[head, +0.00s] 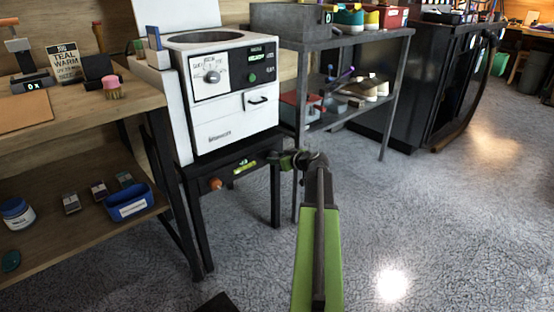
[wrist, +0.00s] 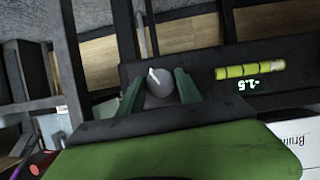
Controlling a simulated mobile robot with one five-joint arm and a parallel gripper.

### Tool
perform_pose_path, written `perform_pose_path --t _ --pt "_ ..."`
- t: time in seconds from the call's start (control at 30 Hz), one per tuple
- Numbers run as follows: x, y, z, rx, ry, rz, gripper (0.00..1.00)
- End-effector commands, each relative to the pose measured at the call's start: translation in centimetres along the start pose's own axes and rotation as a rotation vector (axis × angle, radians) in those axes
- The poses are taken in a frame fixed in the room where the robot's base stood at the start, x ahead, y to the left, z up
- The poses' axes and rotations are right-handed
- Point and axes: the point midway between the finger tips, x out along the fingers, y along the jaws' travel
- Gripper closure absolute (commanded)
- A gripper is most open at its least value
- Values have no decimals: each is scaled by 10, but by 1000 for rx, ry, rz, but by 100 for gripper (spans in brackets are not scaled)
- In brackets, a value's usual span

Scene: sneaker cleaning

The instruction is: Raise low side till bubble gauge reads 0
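The white machine (head: 235,118) stands on a dark stand whose front rail (head: 262,158) carries a yellow-green bubble gauge (head: 244,167). The gauge also shows in the wrist view (wrist: 250,70), upside down, with a lit readout (wrist: 253,86) that seems to say -1.5. An orange knob (head: 215,184) sits at the rail's left end. My gripper (head: 290,160) is at the rail's right end. In the wrist view, its green fingers (wrist: 160,88) stand apart on either side of a grey round knob (wrist: 159,82) with a pale pointer mark. Firm contact is not clear.
A wooden workbench (head: 60,125) with a lower shelf holding a blue bin (head: 130,203) stands left. A grey metal rack (head: 345,42) with shoes stands close behind right. The floor (head: 430,220) at front right is clear.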

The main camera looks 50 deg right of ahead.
Motion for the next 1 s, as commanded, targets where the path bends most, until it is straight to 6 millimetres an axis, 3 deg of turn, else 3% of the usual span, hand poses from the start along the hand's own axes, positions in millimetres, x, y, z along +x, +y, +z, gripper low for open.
perform_pose_path --t 0.03,0.3,0.67,1.0 --pt "0 0 0 0 0 0 67" --pt "0 0 0 0 0 0 100" --pt "0 1 0 56 -2 -23 100" --pt "2 2 2 292 -11 -123 100"
